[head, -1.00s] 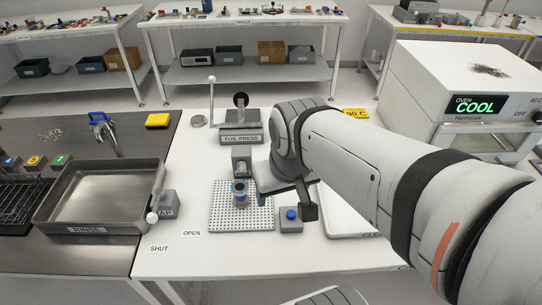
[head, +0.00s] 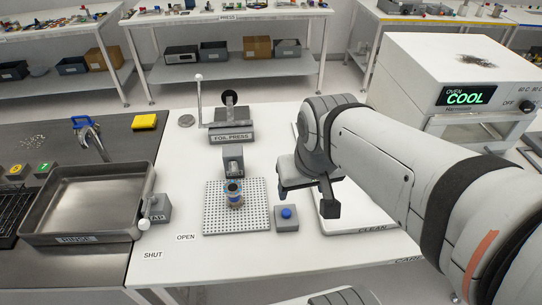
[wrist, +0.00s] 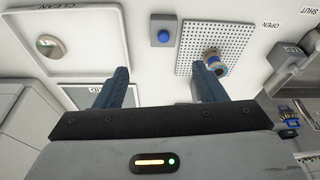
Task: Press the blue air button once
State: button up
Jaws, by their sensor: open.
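The blue air button (head: 286,213) sits on a small grey box on the white bench, just right of the perforated plate (head: 212,226). It also shows in the wrist view (wrist: 163,36), beyond and between my fingertips. My gripper (wrist: 165,78) is open, with its two dark blue fingers apart and nothing between them. In the head view my gripper hangs above the bench, to the right of and above the button box, not touching it.
A small cylindrical part with a blue band (head: 235,201) stands on the perforated plate. The foil press (head: 232,131) is behind. A white tray marked CLEAN (head: 376,227) lies to the right. A rinse basin (head: 78,239) and tap (head: 157,208) are left. The oven (head: 463,95) stands at the right.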

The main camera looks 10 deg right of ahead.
grip_shut()
dwell(0.5)
dwell(1.0)
